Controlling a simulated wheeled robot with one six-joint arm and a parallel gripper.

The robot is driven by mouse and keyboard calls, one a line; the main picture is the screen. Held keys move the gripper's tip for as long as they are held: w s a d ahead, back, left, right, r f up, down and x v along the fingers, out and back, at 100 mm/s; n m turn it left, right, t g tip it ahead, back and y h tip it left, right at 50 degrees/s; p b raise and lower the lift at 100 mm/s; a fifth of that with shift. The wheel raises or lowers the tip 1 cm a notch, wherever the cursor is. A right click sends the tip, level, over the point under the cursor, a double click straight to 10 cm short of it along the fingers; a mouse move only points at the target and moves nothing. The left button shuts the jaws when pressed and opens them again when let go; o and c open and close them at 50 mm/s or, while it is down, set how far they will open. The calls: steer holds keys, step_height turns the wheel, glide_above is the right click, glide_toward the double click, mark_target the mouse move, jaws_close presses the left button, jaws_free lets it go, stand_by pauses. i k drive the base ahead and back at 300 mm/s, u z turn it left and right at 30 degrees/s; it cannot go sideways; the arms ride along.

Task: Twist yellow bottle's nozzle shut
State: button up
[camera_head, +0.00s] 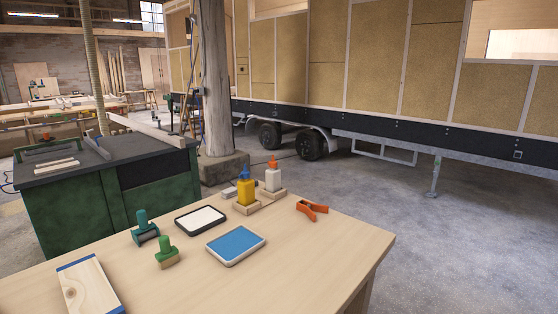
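The yellow bottle (246,191) stands upright in a small wooden holder (246,208) near the back edge of the light wooden table (310,265). Its nozzle (244,173) is blue and points up. Whether the nozzle is open or shut is too small to tell. A white bottle (273,180) with an orange nozzle stands in a similar holder just to its right and slightly behind. My gripper is not in view.
A black-rimmed tray (179,228), a blue pad (236,244), a green-handled brush (166,254), a teal tool (145,230) and an orange clamp (312,209) lie around the bottles. A board (88,287) lies front left. The table's right front is clear.

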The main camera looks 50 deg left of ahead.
mark_target(245, 174)
steer(key=u, duration=0.05)
steer(key=i, duration=2.8)
steer(key=u, duration=3.7)
